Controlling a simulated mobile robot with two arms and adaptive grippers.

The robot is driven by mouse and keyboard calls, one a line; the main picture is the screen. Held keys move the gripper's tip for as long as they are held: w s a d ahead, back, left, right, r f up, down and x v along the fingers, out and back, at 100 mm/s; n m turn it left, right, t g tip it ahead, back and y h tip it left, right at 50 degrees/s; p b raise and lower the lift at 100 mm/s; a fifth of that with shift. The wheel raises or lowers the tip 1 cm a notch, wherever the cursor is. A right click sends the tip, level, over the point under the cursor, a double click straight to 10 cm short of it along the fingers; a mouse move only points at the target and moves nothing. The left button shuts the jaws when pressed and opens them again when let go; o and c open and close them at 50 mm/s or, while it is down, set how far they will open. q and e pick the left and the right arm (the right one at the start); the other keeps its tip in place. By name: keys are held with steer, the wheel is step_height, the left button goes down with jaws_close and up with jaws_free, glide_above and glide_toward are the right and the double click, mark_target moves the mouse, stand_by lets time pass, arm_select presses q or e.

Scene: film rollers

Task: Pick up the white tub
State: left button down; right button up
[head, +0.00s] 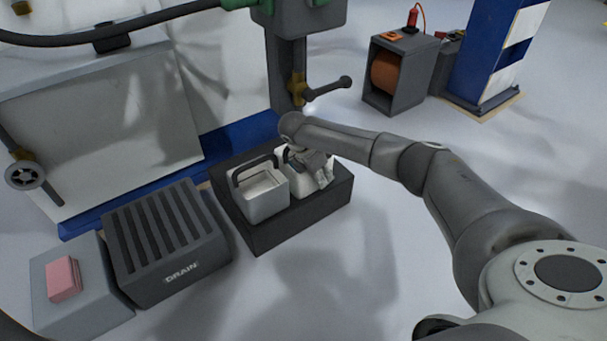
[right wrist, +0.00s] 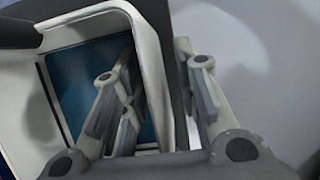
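Two whitish tubs stand side by side on a dark block. The left tub (head: 263,197) has a dark raised handle and a pale inside. The right tub (head: 297,178) is partly hidden by my right gripper (head: 318,168), which reaches down over it. In the right wrist view, this tub's white rim (right wrist: 152,75) surrounds a blue inside. My right gripper (right wrist: 165,95) looks open there, with one finger over the blue inside and the other outside the wall. The wall lies between them, with a gap by the outer finger. My left gripper is not in view.
The dark block (head: 262,236) stands on the pale floor. A slotted box marked DRAIN (head: 165,245) and a grey box (head: 85,295) with a pink block (head: 63,279) stand left. A column with a T-handle (head: 328,88) rises close behind the tubs.

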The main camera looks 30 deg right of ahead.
steer(key=shift+d+f, duration=0.1)
steer(key=shift+c, duration=0.2)
jaws_close()
stand_by(0.5)
